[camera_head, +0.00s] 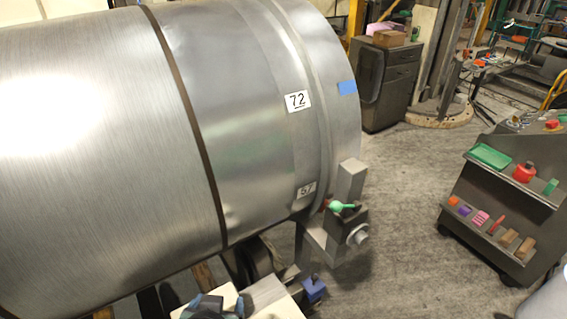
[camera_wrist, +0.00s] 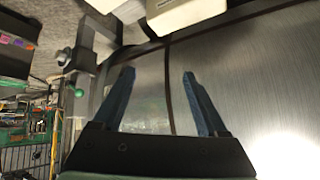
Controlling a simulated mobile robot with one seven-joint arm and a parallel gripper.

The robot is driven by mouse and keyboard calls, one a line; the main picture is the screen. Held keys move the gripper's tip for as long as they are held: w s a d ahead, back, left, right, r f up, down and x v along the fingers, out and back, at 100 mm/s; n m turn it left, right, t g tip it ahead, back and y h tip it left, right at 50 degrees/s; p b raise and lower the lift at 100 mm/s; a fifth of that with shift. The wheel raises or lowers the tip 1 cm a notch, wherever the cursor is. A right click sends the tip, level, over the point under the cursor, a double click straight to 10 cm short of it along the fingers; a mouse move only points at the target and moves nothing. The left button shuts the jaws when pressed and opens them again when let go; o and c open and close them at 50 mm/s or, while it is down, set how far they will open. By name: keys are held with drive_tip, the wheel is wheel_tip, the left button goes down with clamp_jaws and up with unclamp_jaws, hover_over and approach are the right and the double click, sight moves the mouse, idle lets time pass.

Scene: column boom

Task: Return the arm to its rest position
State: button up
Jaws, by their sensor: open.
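My gripper (camera_wrist: 158,73) is open in the wrist view, its two blue-grey fingers spread apart with nothing between them. Behind the fingers is the brushed metal surface of a large cylinder (camera_wrist: 255,85); I cannot tell how far off it is. In the head view the same cylinder (camera_head: 110,130) fills the left and middle, with a dark band around it. Pale arm parts of mine show at the bottom of the head view, below the cylinder. I cannot make out the fingertips clearly there.
A grey bracket with a green-knobbed lever (camera_head: 342,206) stands at the cylinder's right end. A dark shelf cart (camera_head: 480,165) with several small items is at the right. A grey cabinet (camera_head: 385,85) stands behind. Concrete floor (camera_head: 410,190) between cylinder and cart is clear.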

drive_tip(key=w+d+r+t+b, duration=0.1)
drive_tip(key=w+d+r+t, duration=0.15)
drive_tip(key=r, duration=0.55)
drive_tip(key=w+d+r+t+b, duration=0.1)
drive_tip(key=w+r+t, duration=0.25)
drive_tip(key=r, duration=0.55)
drive_tip(key=w+d+r+t, duration=0.2)
drive_tip(key=w+r+t, duration=0.1)
drive_tip(key=r, duration=0.5)
drive_tip(key=s+d+r+t+b, duration=0.1)
drive_tip(key=s+d+r+t, duration=0.1)
drive_tip(key=r, duration=0.6)
drive_tip(key=s+d+r+t+h, duration=0.1)
drive_tip(key=s+d+r+t, duration=0.1)
drive_tip(key=s+r+t, duration=0.2)
drive_tip(key=s+d+r+t+b, duration=0.1)
drive_tip(key=s+d+r+t, duration=0.2)
drive_tip(key=r, duration=0.9)
drive_tip(key=s+t, duration=0.1)
drive_tip(key=s, duration=0.2)
drive_tip(key=shift+r+b, duration=0.25)
drive_tip(key=shift+b, duration=0.05)
